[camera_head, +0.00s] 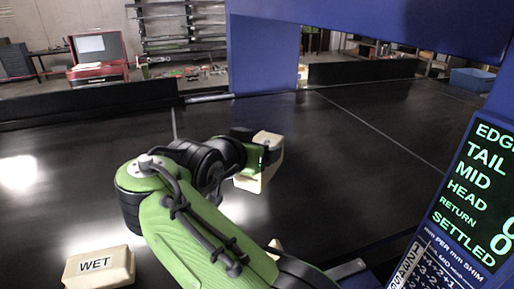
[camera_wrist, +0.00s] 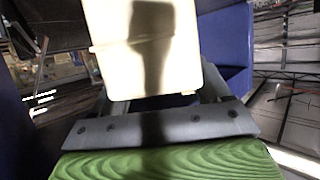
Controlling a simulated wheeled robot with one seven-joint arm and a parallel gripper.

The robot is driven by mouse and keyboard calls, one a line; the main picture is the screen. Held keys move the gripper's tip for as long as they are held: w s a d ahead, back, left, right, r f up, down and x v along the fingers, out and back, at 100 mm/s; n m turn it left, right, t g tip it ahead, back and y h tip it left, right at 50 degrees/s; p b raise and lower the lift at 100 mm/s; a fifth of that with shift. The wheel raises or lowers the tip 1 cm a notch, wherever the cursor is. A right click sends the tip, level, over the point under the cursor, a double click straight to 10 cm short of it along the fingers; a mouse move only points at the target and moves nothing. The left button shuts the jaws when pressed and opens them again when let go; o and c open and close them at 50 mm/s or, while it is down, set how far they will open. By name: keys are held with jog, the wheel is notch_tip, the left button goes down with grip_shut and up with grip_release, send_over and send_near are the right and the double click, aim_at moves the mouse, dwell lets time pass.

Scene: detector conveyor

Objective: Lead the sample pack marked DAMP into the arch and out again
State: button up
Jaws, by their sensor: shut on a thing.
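My gripper (camera_head: 264,154) is shut on a cream sample pack (camera_head: 257,178), which also shows large between the fingers in the wrist view (camera_wrist: 105,30). No marking on this pack can be read in either view. The pack is over the dark belt on the near side of the arch, short of its blue left post (camera_head: 262,60). I cannot tell whether it touches the belt. A cream pack marked WET (camera_head: 98,267) lies at the lower left. Part of another cream thing (camera_head: 275,244) shows behind my arm; its marking is hidden.
The dark belt (camera_head: 350,185) is clear to the right of the held pack and through the arch. A display panel (camera_head: 470,190) with green and white text stands at the right edge. Low black rails (camera_head: 90,100) border the belt's far side.

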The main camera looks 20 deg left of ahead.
jog(key=shift+s+d+r+b, duration=0.15)
jog(key=shift+s+d+b, duration=0.25)
jog(key=shift+d+b, duration=0.1)
jog(key=w+d+b, duration=0.1)
jog(key=w+d, duration=1.1)
jog(key=d, duration=0.4)
jog(key=w+d, duration=1.1)
jog(key=d, duration=0.5)
jog(key=s+a, duration=0.7)
jog(key=a, duration=0.3)
jog(key=s+a+p, duration=0.1)
jog(key=s+a, duration=0.7)
jog(key=a, duration=0.3)
jog(key=s+a+p, duration=0.1)
jog(key=s+a, duration=0.6)
jog(key=a, duration=0.4)
jog(key=shift+s+a+r, duration=0.15)
jog(key=shift+s+r, duration=0.15)
jog(key=shift+s, duration=0.1)
jog(key=shift+s+a+f, duration=0.15)
jog(key=shift+s+a, duration=0.2)
jog(key=shift+a, duration=0.1)
jog(key=shift+f, duration=0.1)
jog(key=shift+d, duration=0.1)
